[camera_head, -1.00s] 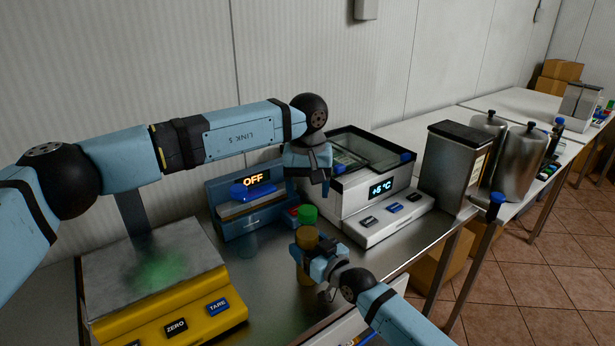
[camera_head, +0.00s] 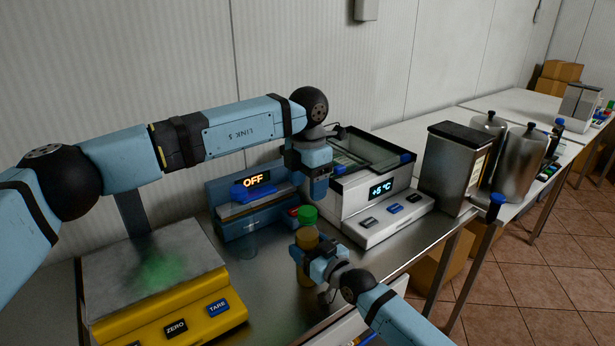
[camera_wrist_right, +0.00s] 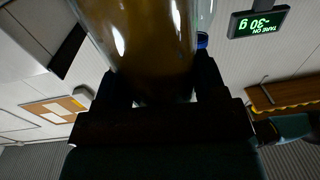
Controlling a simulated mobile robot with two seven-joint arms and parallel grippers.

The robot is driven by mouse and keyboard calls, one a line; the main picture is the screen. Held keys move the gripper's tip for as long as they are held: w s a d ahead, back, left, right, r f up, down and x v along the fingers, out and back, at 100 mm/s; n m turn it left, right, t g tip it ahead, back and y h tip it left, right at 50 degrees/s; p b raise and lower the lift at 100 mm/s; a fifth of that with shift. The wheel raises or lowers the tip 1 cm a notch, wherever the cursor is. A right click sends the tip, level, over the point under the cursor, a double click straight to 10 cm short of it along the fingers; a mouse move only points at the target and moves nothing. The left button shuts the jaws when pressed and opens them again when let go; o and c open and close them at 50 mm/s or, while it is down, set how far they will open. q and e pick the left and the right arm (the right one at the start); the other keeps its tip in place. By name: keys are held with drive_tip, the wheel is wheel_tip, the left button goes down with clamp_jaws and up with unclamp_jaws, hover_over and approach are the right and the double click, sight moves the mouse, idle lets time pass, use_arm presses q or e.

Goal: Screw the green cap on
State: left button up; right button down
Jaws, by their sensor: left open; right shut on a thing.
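A jar with amber-brown contents (camera_head: 305,270) stands upright at the middle of the metal table. My right gripper (camera_head: 310,258) is shut on the jar's side, below the cap. In the right wrist view the glass jar (camera_wrist_right: 150,40) fills the space between the fingers. My left gripper (camera_head: 319,193) is open and empty, pointing down just above and slightly right of the cap in the picture. It appears apart from the cap.
A blue device reading OFF (camera_head: 248,205) stands behind the jar. A white cooler showing +6 °C (camera_head: 375,200) is close on the right. A yellow scale (camera_head: 190,318) is at the left. Metal canisters (camera_head: 520,165) stand farther right. A little bare table lies in front of the blue device.

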sight(307, 210)
use_arm(q)
drive_tip(key=n, duration=0.6)
drive_tip(key=shift+r+n, duration=0.2)
drive_tip(key=shift+n, duration=0.2)
drive_tip(key=n, duration=0.6)
drive_tip(key=shift+r, duration=0.15)
drive_tip(key=n, duration=0.6)
drive_tip(key=shift+r+n, duration=0.15)
drive_tip(key=shift+n, duration=0.25)
drive_tip(key=n, duration=0.3)
drive_tip(key=shift+r+n, duration=0.1)
drive_tip(key=shift+n, duration=0.2)
drive_tip(key=n, duration=0.3)
drive_tip(key=shift+r+n, duration=0.1)
drive_tip(key=shift+n, duration=0.3)
wheel_tip(307, 210, down, 8)
